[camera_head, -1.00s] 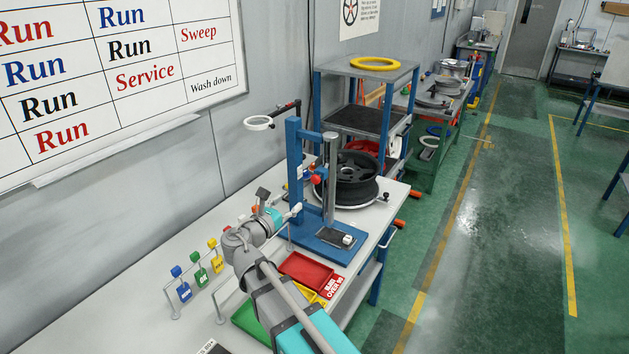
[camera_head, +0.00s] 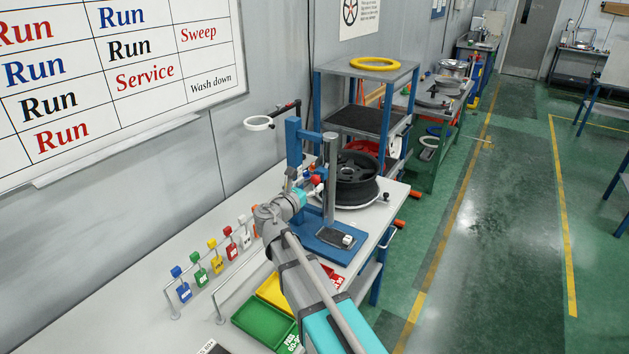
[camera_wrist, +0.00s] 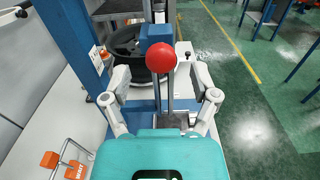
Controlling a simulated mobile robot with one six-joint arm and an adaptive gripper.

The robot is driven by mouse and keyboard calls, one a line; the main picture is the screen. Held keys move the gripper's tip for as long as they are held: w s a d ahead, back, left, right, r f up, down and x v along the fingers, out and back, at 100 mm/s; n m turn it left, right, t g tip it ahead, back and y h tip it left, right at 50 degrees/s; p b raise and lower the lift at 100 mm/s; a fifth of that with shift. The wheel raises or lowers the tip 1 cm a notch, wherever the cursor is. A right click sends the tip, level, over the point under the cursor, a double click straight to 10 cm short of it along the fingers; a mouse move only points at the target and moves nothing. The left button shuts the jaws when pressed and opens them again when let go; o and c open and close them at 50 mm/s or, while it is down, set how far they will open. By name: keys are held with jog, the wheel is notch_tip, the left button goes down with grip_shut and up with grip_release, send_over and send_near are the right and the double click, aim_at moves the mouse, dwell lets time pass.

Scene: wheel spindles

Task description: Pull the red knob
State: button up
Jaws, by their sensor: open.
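The red knob (camera_wrist: 161,57) is a round ball in the upper middle of the wrist view, in front of a blue block on the press. In the head view the red knob (camera_head: 315,180) is small, on the blue press (camera_head: 294,150) beside its grey column. My gripper (camera_wrist: 161,78) is open, with one finger on each side of the picture and the knob between and slightly beyond them. Nothing is held. In the head view my gripper (camera_head: 306,192) is close to the knob, partly hidden by the wrist; contact cannot be told.
A rail with several coloured tags (camera_head: 213,245) and a green tray (camera_head: 264,327) are on the bench to the left and front. A white ring (camera_head: 258,123) on an arm is left of the press.

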aim_at(320, 175)
jog(key=shift+x, duration=1.5)
grip_shut()
